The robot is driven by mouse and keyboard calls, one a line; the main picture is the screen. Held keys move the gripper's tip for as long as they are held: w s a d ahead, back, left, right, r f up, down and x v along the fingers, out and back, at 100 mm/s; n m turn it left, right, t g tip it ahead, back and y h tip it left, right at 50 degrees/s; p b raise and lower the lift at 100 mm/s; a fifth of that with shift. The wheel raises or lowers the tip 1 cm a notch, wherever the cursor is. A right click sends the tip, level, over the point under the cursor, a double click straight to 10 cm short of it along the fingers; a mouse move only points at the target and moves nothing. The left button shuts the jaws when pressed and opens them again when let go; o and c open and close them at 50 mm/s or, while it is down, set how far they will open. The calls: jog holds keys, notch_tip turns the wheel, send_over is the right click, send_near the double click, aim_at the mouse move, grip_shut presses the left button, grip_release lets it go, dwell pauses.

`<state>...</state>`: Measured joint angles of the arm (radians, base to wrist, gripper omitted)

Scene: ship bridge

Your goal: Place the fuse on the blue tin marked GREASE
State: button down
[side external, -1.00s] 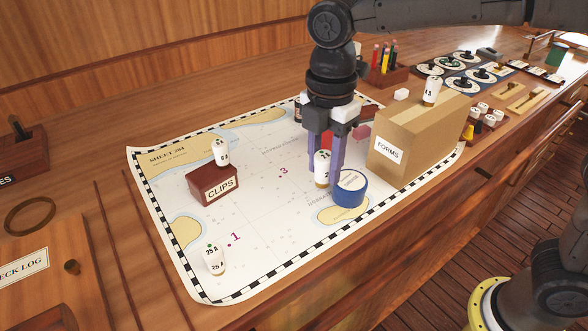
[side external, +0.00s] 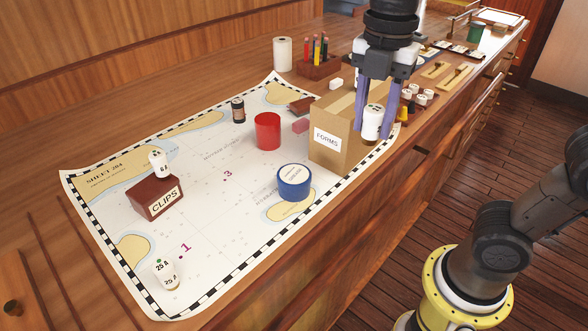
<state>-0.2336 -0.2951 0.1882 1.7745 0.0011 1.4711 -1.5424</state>
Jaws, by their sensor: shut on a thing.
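My gripper (side external: 374,120) is shut on a white fuse (side external: 373,121) and holds it upright in front of the right part of the FORMS box. The blue tin (side external: 294,188) stands on the chart, left of and nearer than that box. Its pale lid label is too small to read, and its top is bare. A second fuse (side external: 159,163) stands on the brown CLIPS box (side external: 155,197). A third fuse marked 25 A (side external: 167,273) stands on the chart's near left corner. The fingers hide part of the FORMS box's top.
The cardboard FORMS box (side external: 328,143) stands right of the tin. A red cylinder (side external: 268,131) and a small dark jar (side external: 238,109) stand behind the tin on the chart (side external: 215,215). A pencil holder (side external: 318,66) is farther back. Chart space left of the tin is clear.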

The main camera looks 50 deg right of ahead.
jog(key=w+a+f, duration=0.1)
jog(key=w+f, duration=0.2)
jog(key=w, duration=0.1)
jog(key=w+a+f, duration=0.1)
jog(key=w+f, duration=0.2)
jog(key=w, duration=0.1)
jog(key=w+a+f, duration=0.1)
jog(key=w+f, duration=0.2)
jog(key=w, duration=0.2)
jog(key=shift+f, duration=0.15)
jog(key=shift+w+f, duration=0.15)
jog(key=shift+f, duration=0.75)
jog(key=shift+w+f, duration=0.1)
jog(key=shift+f, duration=0.8)
jog(key=shift+f, duration=0.1)
jog(key=shift+c, duration=2.4)
grip_release()
